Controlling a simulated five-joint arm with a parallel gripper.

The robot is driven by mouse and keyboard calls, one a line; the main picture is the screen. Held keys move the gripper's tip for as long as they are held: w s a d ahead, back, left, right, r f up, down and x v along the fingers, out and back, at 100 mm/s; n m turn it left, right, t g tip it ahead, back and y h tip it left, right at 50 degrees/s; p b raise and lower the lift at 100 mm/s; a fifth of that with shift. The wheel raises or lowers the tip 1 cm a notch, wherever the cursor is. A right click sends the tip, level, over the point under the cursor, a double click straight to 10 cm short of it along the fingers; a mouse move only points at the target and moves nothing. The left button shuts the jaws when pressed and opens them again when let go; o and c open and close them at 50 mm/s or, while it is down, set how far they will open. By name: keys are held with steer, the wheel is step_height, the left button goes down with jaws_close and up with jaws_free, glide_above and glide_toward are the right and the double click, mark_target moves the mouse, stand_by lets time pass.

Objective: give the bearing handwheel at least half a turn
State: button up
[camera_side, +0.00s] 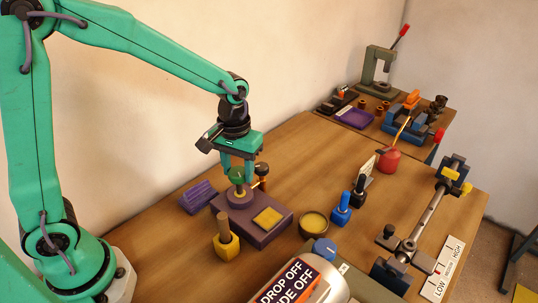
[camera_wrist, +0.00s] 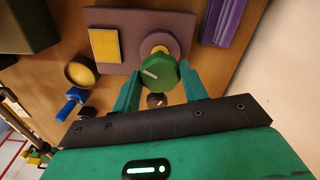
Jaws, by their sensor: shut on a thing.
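The bearing handwheel is a green round knob (camera_wrist: 160,76) with a white pointer mark, on a yellow hub (camera_wrist: 154,45). It stands on a purple base block (camera_wrist: 120,20) that has a yellow square pad (camera_wrist: 105,45). In the side view the green wheel (camera_side: 238,174) is partly hidden between the fingers, above the base block (camera_side: 252,236). My gripper (camera_side: 238,181) points straight down over it. In the wrist view the fingers of my gripper (camera_wrist: 160,72) are on opposite sides of the wheel, shut on it.
A dark knob on a post (camera_side: 262,170) stands just behind my gripper. A purple ribbed block (camera_side: 198,195) lies left of the base. A yellow nut with a brown post (camera_side: 225,246) stands in front. A yellow dish (camera_side: 313,224) and blue bolt (camera_side: 341,212) are to the right.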

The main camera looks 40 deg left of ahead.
mark_target(238, 171)
steer(key=m, duration=0.7)
steer(key=shift+r, duration=0.1)
steer(key=m, duration=0.4)
steer(key=shift+m, duration=2.2)
steer(key=o, duration=1)
steer(key=shift+r, duration=3.9)
